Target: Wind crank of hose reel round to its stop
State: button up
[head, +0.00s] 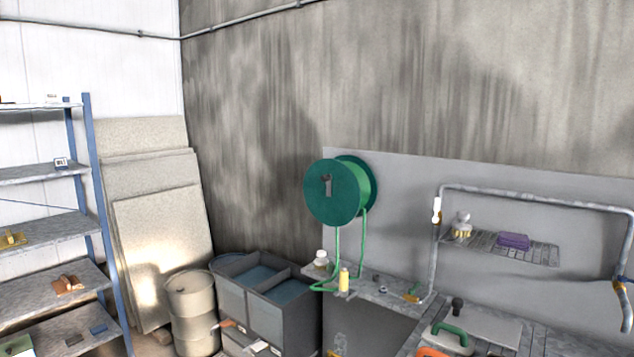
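The hose reel (336,192) is a dark green drum on the grey wall panel, near the middle of the head view. Its round front face is turned toward me and slightly left. The crank (326,183) is a small dark grey piece on that face, just above and left of centre; it looks roughly upright, but its details are too small to tell. A light green hose (363,240) hangs in a loop from the reel to the ledge below. The stop cannot be made out. My gripper is not in view, and nothing touches the crank.
Below the reel, a ledge (385,293) holds a yellow bottle (344,279) and a white-capped jar (321,258). A grey double tub (232,298) and a drum (191,312) stand left. A bent pipe (540,196) frames a rack right. The space before the reel looks clear.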

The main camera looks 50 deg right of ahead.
aim_at(328, 177)
jog(key=z, duration=0.35)
jog(key=i, duration=1.7)
jog(key=z, duration=0.25)
jog(key=k, duration=0.9)
jog(key=z, duration=0.2)
jog(key=i, duration=0.3)
jog(key=u, duration=0.05)
